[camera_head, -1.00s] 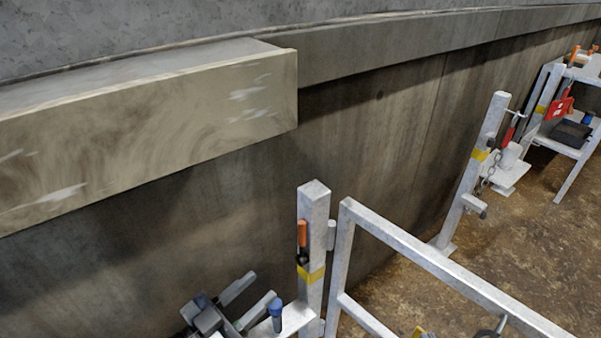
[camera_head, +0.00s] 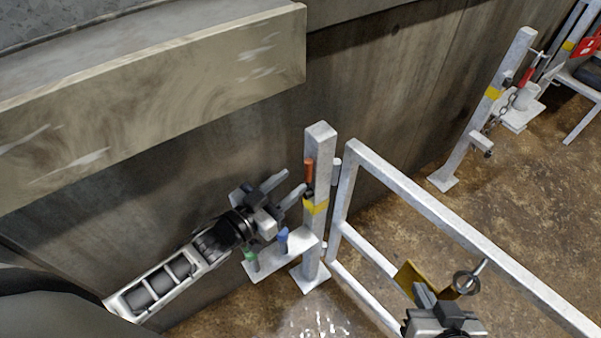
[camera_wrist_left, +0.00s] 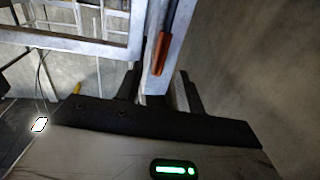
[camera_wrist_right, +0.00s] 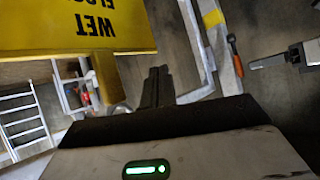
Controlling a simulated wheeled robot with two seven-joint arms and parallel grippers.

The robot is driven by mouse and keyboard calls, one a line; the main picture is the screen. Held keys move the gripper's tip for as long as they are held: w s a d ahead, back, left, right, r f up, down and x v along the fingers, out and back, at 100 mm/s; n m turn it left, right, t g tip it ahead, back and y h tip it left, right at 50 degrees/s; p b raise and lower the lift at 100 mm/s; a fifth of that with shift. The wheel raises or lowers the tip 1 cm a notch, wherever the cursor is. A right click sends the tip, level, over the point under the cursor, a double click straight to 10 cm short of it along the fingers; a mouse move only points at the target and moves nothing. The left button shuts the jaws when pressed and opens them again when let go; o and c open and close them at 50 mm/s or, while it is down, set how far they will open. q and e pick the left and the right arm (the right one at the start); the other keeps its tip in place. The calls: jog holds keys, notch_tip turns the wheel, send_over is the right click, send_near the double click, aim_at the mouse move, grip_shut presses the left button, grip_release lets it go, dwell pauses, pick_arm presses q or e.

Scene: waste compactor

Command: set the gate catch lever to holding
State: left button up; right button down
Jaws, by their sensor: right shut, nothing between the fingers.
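An orange-handled lever (camera_head: 308,172) stands upright on the near white post (camera_head: 319,143), just above a yellow band. I take it to be the gate catch lever. My left gripper (camera_head: 290,184) is open and empty, just left of the post, its fingers pointing towards the lever. In the left wrist view the orange handle (camera_wrist_left: 160,54) shows on the post, beyond and between the spread fingers (camera_wrist_left: 158,88). My right gripper (camera_head: 426,292) is shut and empty by the gate frame (camera_head: 420,198). Its wrist view shows the lever (camera_wrist_right: 235,56) further off on the post.
Green (camera_head: 250,259) and blue (camera_head: 283,238) handles stand on a plate left of the post. A yellow "wet floor" sign (camera_wrist_right: 75,28) is close to my right gripper. A grey ring (camera_head: 467,283) sits on the gate. A second post (camera_head: 485,105) stands further back. A concrete wall (camera_head: 200,165) runs behind.

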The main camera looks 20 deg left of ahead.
aim_at(306, 172)
pick_arm(q)
jog(key=shift+x, duration=2.1)
grip_shut()
